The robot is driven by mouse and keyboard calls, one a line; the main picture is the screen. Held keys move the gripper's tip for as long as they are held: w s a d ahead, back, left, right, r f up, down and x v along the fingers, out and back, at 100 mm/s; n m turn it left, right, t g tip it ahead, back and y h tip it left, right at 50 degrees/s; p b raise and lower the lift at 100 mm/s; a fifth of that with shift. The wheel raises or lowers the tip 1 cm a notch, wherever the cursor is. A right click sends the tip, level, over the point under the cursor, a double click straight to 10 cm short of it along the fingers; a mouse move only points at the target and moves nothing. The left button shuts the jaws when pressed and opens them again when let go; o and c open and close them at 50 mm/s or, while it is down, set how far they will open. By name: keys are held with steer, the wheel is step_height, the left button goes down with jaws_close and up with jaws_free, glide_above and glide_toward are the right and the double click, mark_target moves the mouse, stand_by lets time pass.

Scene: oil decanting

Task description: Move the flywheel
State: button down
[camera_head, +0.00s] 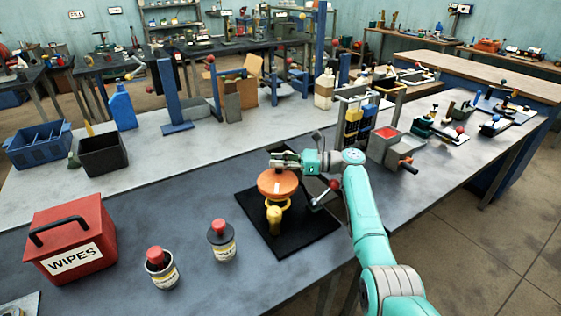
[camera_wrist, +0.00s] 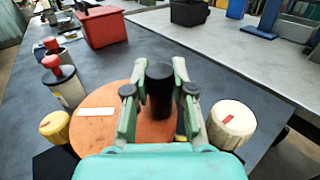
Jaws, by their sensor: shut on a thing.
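The flywheel (camera_head: 277,185) is an orange disc over a black square base (camera_head: 305,235) near the front of the grey bench. In the wrist view the flywheel (camera_wrist: 100,125) has a white label and a black upright hub (camera_wrist: 159,75). My gripper (camera_head: 284,160) is just above the disc. In the wrist view my gripper (camera_wrist: 160,100) has its fingers on both sides of the black hub, shut on it. A yellow fitting (camera_head: 274,218) stands below the disc on the base. Whether the disc touches its support is hidden.
A red wipes box (camera_head: 72,238) and two red-capped cans (camera_head: 160,268) (camera_head: 222,243) stand left of the base. A lever with a red ball (camera_head: 333,185) is close on the right. A cream round cap (camera_wrist: 232,122) shows beside the gripper. Bench between cans and box is clear.

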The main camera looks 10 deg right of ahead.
steer(key=shift+w+a+n+g+y, duration=0.1)
steer(key=shift+a+n+g+y, duration=0.15)
steer(key=shift+n+g, duration=0.6)
steer(key=shift+a+n+g+y, duration=0.2)
steer(key=shift+n+g, duration=0.25)
steer(key=shift+g, duration=0.7)
steer(key=c, duration=1)
jaws_free()
steer(key=shift+o, duration=0.2)
step_height(320, 180, up, 10)
